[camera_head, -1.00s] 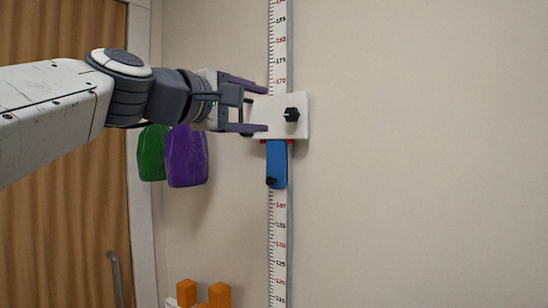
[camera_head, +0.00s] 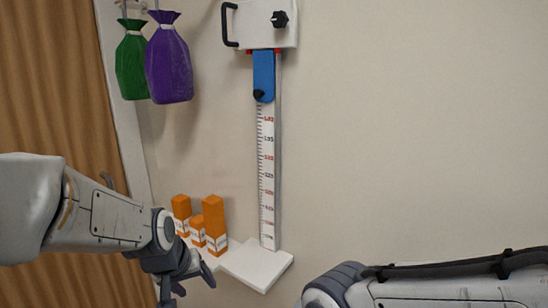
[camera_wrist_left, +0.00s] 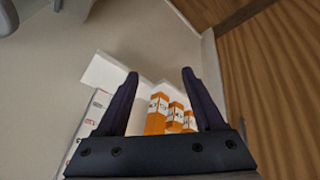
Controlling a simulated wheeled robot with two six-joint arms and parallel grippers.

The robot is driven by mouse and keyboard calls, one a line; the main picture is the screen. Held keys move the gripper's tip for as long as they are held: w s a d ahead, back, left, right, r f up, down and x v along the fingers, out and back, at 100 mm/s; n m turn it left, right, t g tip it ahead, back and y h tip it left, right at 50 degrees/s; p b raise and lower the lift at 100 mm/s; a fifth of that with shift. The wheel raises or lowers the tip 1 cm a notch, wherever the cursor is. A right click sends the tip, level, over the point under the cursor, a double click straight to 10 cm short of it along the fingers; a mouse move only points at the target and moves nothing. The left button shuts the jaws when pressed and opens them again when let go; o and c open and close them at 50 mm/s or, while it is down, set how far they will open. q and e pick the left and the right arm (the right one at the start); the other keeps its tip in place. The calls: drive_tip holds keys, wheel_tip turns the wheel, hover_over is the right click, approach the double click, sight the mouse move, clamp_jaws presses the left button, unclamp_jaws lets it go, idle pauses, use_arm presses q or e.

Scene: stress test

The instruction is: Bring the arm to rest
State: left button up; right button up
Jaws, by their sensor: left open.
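My left arm comes in from the left in the head view, bent downward. Its gripper (camera_head: 192,283) is low, in front of the white shelf, and holds nothing. In the left wrist view the two dark fingers (camera_wrist_left: 160,90) stand wide apart, with orange boxes (camera_wrist_left: 158,112) visible beyond and between them. My right arm (camera_head: 420,287) shows as links along the bottom right of the head view; its gripper is out of view.
A height scale (camera_head: 266,180) with a white slider plate (camera_head: 255,25) and blue piece (camera_head: 263,72) runs up the wall. A white shelf (camera_head: 262,268) and several orange boxes (camera_head: 214,225) stand below. Green (camera_head: 131,65) and purple (camera_head: 170,68) bags hang left. The right wall is bare.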

use_arm(q)
drive_tip(key=s+a+f+m+g, duration=0.2)
drive_tip(key=s+f+m, duration=0.1)
drive_tip(key=s+f, duration=0.45)
drive_tip(key=s+d+r+m+g, duration=0.1)
drive_tip(key=s+d+r+m, duration=0.2)
drive_tip(key=s+d, duration=0.4)
drive_tip(key=s+d+r+m+g, duration=0.2)
drive_tip(key=s+d+r+m, duration=0.1)
drive_tip(key=s+d, duration=0.3)
drive_tip(key=shift+s+d+r+m, duration=0.3)
drive_tip(key=shift+s+d+m, duration=0.1)
drive_tip(key=shift+m, duration=0.3)
